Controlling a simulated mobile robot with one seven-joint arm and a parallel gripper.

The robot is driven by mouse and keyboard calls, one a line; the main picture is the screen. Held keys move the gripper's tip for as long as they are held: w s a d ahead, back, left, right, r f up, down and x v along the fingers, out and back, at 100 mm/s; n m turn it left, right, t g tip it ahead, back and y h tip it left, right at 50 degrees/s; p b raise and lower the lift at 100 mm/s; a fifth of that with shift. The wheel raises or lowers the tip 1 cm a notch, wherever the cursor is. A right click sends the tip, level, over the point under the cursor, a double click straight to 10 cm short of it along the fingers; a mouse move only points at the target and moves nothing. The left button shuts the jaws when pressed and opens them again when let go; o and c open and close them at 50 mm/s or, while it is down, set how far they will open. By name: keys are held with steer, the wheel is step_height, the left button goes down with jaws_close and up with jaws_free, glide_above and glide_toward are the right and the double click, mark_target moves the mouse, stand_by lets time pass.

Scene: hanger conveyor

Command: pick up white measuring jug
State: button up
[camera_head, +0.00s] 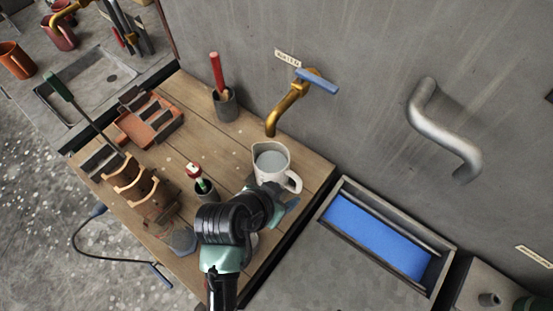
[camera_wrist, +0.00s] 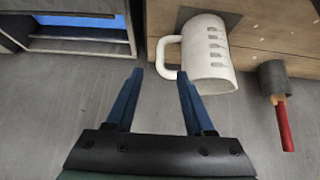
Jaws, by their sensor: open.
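The white measuring jug (camera_head: 272,163) stands upright on the wooden bench, below the brass tap, with its handle toward the lower right in the head view. In the wrist view the jug (camera_wrist: 210,55) shows dark measuring marks on its side, and its handle points left. My gripper (camera_wrist: 160,78) is open and empty, its two blue fingers apart. The fingertips are close to the handle side of the jug, and the handle seems to lie just beyond them. In the head view my wrist hides most of the gripper, with a blue finger showing near the handle.
A grey cup with a red stick (camera_head: 225,103) stands behind the jug. A small cup with a red-topped tool (camera_head: 205,190) is to its left. A brass tap (camera_head: 285,105) juts from the wall above. A blue-bottomed tray (camera_head: 375,238) lies to the right.

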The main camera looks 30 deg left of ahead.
mark_target(298, 184)
steer(key=shift+w+p+x, duration=0.2)
steer(key=shift+p+x, duration=0.5)
steer(key=shift+x, duration=3.95)
steer(key=shift+r, duration=0.2)
jaws_close()
steer(key=shift+r, duration=0.1)
steer(key=shift+w+r, duration=0.15)
steer(key=shift+w, duration=0.05)
